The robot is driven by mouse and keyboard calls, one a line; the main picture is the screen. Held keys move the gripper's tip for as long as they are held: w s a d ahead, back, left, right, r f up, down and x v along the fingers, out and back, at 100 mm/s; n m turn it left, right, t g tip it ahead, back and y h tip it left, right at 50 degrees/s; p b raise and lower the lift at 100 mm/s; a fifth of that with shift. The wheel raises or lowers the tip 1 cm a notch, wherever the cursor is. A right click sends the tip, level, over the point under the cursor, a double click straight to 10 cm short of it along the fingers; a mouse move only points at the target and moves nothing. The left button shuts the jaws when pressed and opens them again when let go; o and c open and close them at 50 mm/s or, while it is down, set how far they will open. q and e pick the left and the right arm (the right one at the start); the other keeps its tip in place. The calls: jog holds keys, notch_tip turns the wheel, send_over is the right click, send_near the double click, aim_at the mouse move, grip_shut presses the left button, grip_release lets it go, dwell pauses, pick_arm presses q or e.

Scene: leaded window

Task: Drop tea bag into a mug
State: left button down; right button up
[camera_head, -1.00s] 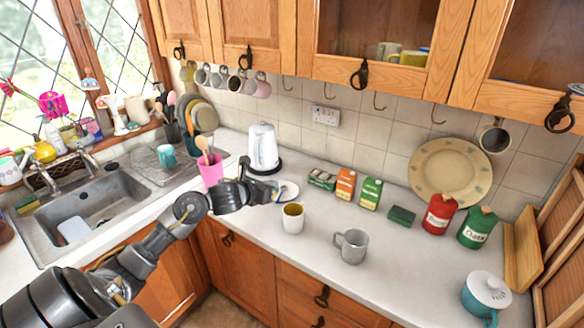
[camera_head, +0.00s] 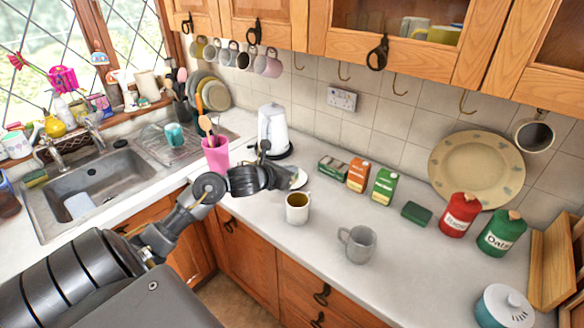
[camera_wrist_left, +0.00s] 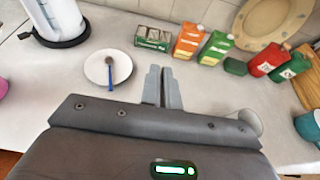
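A white mug with a yellow-brown inside (camera_head: 297,208) and a grey mug (camera_head: 358,245) stand upright on the counter. A small green box (camera_head: 332,168), an orange box (camera_head: 358,175) and a green carton (camera_head: 383,186) stand near the wall; they also show in the left wrist view, with the small green box there (camera_wrist_left: 153,39). I cannot make out a tea bag. My left gripper (camera_head: 283,177) is above the counter by the saucer, behind the white mug. In the left wrist view its fingers (camera_wrist_left: 161,72) are close together, with nothing visible between them. My right gripper is out of view.
A saucer (camera_wrist_left: 95,70) holds a blue-handled spoon (camera_wrist_left: 110,75). A white kettle (camera_head: 273,130) and a pink utensil pot (camera_head: 216,155) stand left. A flat green box (camera_head: 416,213) and red (camera_head: 459,214) and green (camera_head: 501,232) tins stand right.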

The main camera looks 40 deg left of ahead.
pick_arm(q)
jog(key=shift+w+f+b, duration=0.25)
jog(key=shift+f+b, duration=0.15)
jog(key=shift+f, duration=0.7)
jog(key=shift+s+d+f, duration=0.1)
jog(key=shift+f, duration=0.1)
jog(key=c, duration=1.6)
grip_release()
jog(key=shift+o, duration=0.2)
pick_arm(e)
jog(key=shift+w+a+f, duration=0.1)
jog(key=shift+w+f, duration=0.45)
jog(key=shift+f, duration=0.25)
pick_arm(q)
jog(key=b+v, duration=0.2)
jog(key=v, duration=0.9)
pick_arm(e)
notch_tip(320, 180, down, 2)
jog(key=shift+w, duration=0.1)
